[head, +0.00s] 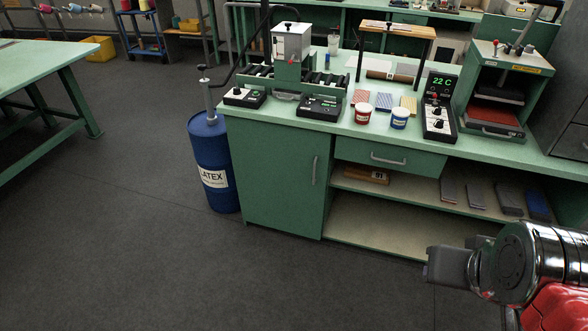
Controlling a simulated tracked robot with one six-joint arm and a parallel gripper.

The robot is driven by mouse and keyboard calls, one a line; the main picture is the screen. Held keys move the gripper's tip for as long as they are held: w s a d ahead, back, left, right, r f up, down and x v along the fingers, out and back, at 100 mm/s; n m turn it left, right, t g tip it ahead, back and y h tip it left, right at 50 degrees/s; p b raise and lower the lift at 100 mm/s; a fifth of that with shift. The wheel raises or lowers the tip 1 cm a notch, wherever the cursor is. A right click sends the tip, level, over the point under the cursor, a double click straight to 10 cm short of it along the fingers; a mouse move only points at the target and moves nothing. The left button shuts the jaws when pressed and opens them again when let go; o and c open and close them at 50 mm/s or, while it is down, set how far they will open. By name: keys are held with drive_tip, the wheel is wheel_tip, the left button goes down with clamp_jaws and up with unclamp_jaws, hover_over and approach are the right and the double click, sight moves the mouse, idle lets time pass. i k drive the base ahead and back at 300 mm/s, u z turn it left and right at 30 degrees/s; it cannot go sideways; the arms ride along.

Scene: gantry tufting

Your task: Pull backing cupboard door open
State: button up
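A green cupboard door (268,185) is at the left end of the green bench in the head view. It looks closed, flush with the bench front. Its slim vertical handle (314,170) is near the door's right edge. No label shows on the door. My gripper (432,266) is at the lower right, in front of the bench and well right of the door and handle, apart from both. Its dark fingers are seen from the side, so whether they are open or shut cannot be told.
A blue latex drum (208,170) with a pump stands just left of the door. A drawer (388,156) and open shelves (375,222) are right of the door. Red and blue tubs stand on the bench top. The dark floor (200,275) in front is clear.

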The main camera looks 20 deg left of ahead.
sight(281, 171)
drive_tip(key=u, duration=0.4)
drive_tip(key=i, duration=0.45)
drive_tip(key=u, duration=0.8)
drive_tip(key=i, duration=0.75)
drive_tip(key=u, duration=0.45)
